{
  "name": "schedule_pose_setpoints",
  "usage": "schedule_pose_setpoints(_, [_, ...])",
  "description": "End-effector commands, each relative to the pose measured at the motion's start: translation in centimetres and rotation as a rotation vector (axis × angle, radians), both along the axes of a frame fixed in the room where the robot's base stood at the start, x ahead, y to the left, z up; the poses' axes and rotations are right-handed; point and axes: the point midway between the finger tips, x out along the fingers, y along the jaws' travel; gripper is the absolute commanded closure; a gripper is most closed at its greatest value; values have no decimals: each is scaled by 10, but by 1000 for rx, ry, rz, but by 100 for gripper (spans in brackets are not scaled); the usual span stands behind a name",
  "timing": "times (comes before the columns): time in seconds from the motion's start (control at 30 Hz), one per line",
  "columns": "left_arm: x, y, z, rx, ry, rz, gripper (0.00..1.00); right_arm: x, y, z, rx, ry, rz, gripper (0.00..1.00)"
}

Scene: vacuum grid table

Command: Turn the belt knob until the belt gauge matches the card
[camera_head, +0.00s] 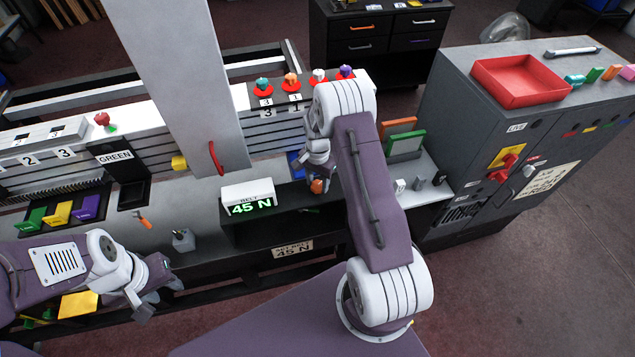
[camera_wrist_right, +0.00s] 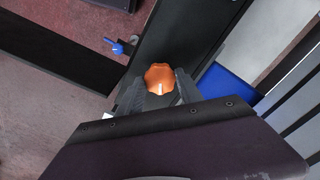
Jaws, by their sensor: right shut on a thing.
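The orange belt knob (camera_wrist_right: 159,78) sits between the fingertips of my right gripper (camera_wrist_right: 161,90) in the right wrist view. The fingers are shut on it from both sides. In the head view a small part of the knob (camera_head: 317,186) shows below my right gripper (camera_head: 318,168), and the arm hides much around it. The belt gauge (camera_head: 251,208) reads "45 N" in green digits. The card (camera_head: 293,249) on the front below also reads "45 N". My left gripper (camera_head: 156,285) is at the lower left, away from the knob; its finger gap is not clear.
A grey cabinet (camera_head: 450,120) with a red tray (camera_head: 517,82) and a red switch stands at the right. Coloured knobs (camera_head: 291,80) line the back panel. Green, yellow and purple blocks (camera_head: 58,212) lie at left.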

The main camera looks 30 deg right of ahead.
Motion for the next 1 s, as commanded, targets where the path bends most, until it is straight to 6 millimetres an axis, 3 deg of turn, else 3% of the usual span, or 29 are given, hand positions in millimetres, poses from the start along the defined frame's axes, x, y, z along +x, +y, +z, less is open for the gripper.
schedule_pose_setpoints(0.27, [0, 0, 0, 0, 0, 0, 61, 1, -1, 1, -2, -5, 1, 98])
schedule_pose_setpoints(0.3, [0, 0, 0, 0, 0, 0, 61, 1, -1, 1, -2, -5, 1, 52])
schedule_pose_setpoints(0.37, [0, 0, 0, 0, 0, 0, 61, 1, -1, 1, -2, -5, 1, 36])
schedule_pose_setpoints(0.73, [0, 0, -4, 0, 0, 0, 61, 1, -1, 5, -1, -3, 1, 36])
schedule_pose_setpoints(1.0, [0, 0, -26, 0, 0, 0, 61, 2, -1, 61, -2, -8, 1, 36])
